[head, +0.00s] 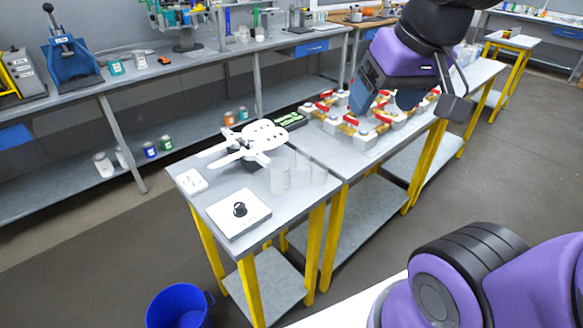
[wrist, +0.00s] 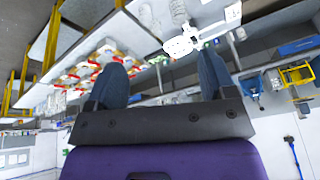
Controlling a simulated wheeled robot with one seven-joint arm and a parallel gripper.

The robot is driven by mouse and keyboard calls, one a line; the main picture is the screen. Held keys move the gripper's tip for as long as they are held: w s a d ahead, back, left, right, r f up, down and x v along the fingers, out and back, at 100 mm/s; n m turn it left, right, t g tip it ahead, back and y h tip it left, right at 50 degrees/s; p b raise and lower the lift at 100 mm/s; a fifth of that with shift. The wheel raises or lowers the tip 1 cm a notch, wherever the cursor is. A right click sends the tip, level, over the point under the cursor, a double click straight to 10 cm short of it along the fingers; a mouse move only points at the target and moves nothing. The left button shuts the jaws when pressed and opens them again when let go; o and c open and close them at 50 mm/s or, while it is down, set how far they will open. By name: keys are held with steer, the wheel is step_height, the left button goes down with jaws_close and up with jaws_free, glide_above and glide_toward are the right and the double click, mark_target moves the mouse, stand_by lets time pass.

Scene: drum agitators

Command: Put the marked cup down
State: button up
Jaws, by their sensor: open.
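My gripper (head: 388,98) is raised above the red-handled valves on the right part of the bench. Its blue fingers are apart, and in the wrist view the gap (wrist: 163,75) between them holds nothing. Several clear cups (head: 281,178) stand on the near table, right of the white square device. They are faint and see-through, and I cannot tell which one carries a mark. My gripper is well to the right of them and higher. Faint clear vessels (wrist: 178,12) also show at the top of the wrist view.
A white device with a black knob (head: 239,211), a white two-armed rack (head: 255,138) and a small white box (head: 191,181) share the table. Valves with red handles (head: 352,121) crowd the bench to the right. A blue bucket (head: 178,307) stands on the floor.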

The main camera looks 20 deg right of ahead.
steer(key=w+a+f+m+g+y, duration=0.2)
steer(key=w+f+m+g+y, duration=0.15)
steer(key=w+f, duration=0.35)
steer(key=m+t+y, duration=0.3)
steer(key=m+y, duration=0.6)
steer(key=m, duration=0.8)
glide_toward(278, 166)
step_height(278, 166, up, 2)
steer(key=s, duration=0.3)
steer(key=x, duration=1.1)
steer(key=shift+r, duration=0.15)
steer(key=shift+c, duration=0.2)
steer(key=c, duration=0.7)
steer(key=shift+r, duration=0.2)
